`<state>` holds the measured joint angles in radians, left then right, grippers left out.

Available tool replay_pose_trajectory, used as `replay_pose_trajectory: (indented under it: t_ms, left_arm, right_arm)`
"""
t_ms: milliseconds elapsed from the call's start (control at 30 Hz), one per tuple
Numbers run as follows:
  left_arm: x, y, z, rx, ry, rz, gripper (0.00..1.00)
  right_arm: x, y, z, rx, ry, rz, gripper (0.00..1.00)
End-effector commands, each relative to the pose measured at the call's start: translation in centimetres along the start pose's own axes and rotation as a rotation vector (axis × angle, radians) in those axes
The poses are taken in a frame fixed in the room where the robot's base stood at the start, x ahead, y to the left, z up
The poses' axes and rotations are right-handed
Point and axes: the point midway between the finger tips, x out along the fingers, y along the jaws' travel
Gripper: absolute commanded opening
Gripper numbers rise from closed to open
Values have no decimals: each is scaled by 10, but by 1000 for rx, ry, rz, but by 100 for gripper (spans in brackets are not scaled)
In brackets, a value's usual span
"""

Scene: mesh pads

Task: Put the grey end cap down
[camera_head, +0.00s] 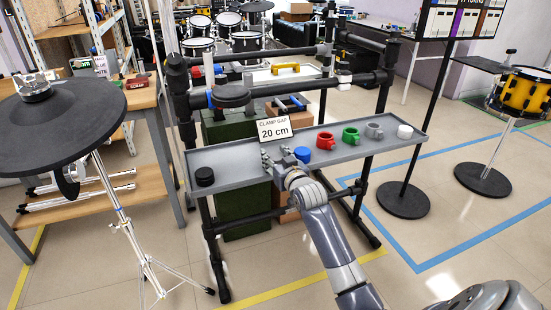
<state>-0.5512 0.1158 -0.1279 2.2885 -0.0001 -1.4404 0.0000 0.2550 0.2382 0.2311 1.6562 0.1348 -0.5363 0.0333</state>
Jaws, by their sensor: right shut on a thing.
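My right gripper (276,158) reaches in from the lower right, over the front middle of the long grey tray (236,157). It is shut on the grey end cap, which is hard to tell apart from the grey fingers and mostly hidden by them. I cannot tell whether the cap touches the tray. A blue end cap (302,154) is just right of the gripper. A black end cap (205,175) sits at the tray's left end, and a white end cap (405,131) at its right end. My left gripper is not in view.
Red (325,141), green (350,136) and grey (374,131) clamps stand on the tray's right half. A "CLAMP GAP 20 cm" sign (274,129) stands behind the gripper. Black rack bars (275,90) cross behind the tray. Bare tray lies between the black cap and gripper.

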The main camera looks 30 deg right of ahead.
Motion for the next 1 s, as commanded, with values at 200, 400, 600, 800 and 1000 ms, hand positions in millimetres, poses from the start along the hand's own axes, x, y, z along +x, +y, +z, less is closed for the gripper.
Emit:
replay_pose_trajectory:
  t_ms: [200,400,600,800,1000]
  left_arm:
    - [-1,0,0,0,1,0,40]
    - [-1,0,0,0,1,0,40]
    - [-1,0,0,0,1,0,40]
    - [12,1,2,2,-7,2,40]
    - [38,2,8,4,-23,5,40]
  right_arm:
    - [0,0,2,0,0,0,52]
    - [0,0,3,0,-1,0,61]
    - [0,0,1,0,0,0,61]
    - [-17,0,0,-1,-2,0,61]
    - [-56,0,0,-2,-3,0,61]
